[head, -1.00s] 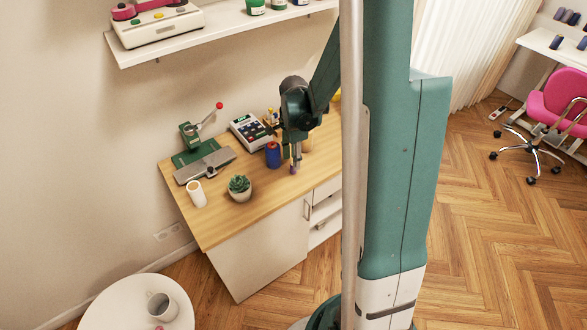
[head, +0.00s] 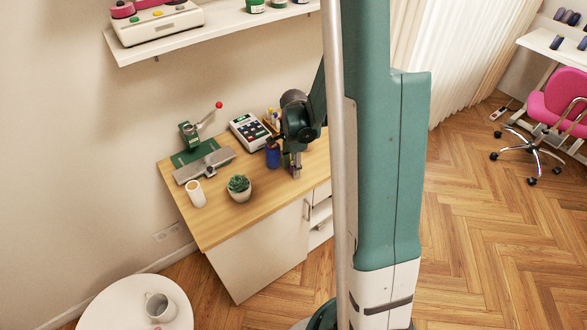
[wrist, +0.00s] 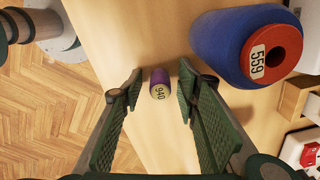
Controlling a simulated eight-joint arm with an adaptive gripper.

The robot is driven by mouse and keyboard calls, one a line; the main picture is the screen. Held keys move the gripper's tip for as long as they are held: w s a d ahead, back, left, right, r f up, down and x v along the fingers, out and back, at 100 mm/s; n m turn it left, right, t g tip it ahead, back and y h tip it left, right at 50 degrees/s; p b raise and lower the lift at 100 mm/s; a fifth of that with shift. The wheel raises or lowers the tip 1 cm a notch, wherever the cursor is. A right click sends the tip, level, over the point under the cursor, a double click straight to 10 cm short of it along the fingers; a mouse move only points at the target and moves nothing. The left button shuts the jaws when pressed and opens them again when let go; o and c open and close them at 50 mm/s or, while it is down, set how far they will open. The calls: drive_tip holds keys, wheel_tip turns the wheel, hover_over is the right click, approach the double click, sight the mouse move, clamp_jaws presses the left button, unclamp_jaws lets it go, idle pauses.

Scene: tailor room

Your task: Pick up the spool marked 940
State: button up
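The spool marked 940 (wrist: 159,84) is small and purple with a pale label on its end. In the wrist view it is on the wooden table top, between and beyond my open fingertips, with gaps on both sides. My gripper (wrist: 158,80) is open and empty. In the head view my gripper (head: 296,170) is low over the table near its front edge, and a small purple patch shows at its tip. A larger blue spool marked 559 (wrist: 245,45), with a red end, is right of my gripper in the wrist view. It also shows in the head view (head: 272,154).
A calculator (head: 250,131) and a green press (head: 200,155) stand behind on the wooden table (head: 225,222). A potted succulent (head: 239,188) and a white spool (head: 195,193) are to the left. A wooden block (wrist: 294,97) lies near the blue spool. A shelf (head: 210,31) hangs above.

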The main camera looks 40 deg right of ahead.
idle(0.5)
drive_tip(key=c, duration=0.8)
drive_tip(key=shift+r, duration=0.15)
drive_tip(key=shift+r+p, duration=0.8)
drive_tip(key=shift+r, duration=4.05)
